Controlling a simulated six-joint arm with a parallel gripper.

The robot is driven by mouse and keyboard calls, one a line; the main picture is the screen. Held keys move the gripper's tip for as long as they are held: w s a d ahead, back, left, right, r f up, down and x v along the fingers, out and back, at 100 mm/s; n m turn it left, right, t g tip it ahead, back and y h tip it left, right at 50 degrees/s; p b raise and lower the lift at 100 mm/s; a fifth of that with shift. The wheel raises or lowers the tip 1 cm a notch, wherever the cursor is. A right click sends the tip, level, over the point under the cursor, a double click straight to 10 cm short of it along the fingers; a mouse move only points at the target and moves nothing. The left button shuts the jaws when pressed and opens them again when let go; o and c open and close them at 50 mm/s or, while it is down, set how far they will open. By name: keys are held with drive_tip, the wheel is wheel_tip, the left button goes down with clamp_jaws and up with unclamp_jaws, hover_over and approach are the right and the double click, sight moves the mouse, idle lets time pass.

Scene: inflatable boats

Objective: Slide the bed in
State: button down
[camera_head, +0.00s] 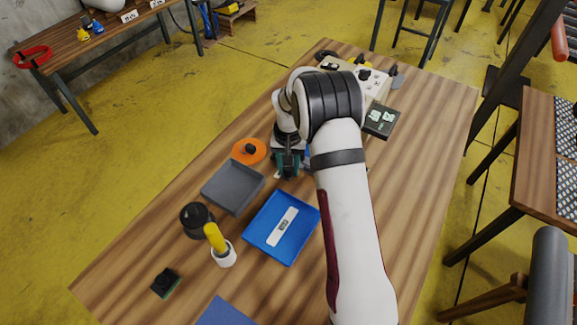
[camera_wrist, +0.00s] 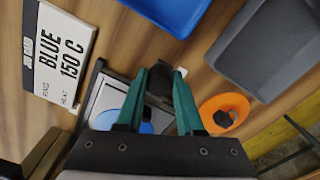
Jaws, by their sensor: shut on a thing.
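The bed (camera_wrist: 105,97), a pale plate with a dark frame, lies under my gripper in the wrist view. A blue round piece (camera_wrist: 147,127) rests on it, partly hidden by the fingers. My gripper (camera_wrist: 160,82) has teal fingers shut on a dark block at the bed's edge, which looks like its handle. In the head view my gripper (camera_head: 288,163) is low over the table, left of a bit of blue (camera_head: 309,156). My arm hides most of the bed there.
An orange disc with a black knob (camera_head: 249,151) lies close left of my gripper. A grey tray (camera_head: 232,187) and a blue tray (camera_head: 267,241) stand nearer the camera. A white sign reading BLUE 150 C (camera_wrist: 62,55) stands beside the bed. The table's right side (camera_head: 425,150) is clear.

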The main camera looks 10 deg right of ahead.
drive_tip(key=shift+a, duration=0.1)
drive_tip(key=w+d, duration=0.8)
drive_tip(key=shift+w+d, duration=0.1)
drive_tip(key=c, duration=0.5)
unclamp_jaws()
wheel_tip(320, 180, up, 16)
drive_tip(key=shift+f, duration=0.1)
drive_tip(key=shift+c, duration=0.2)
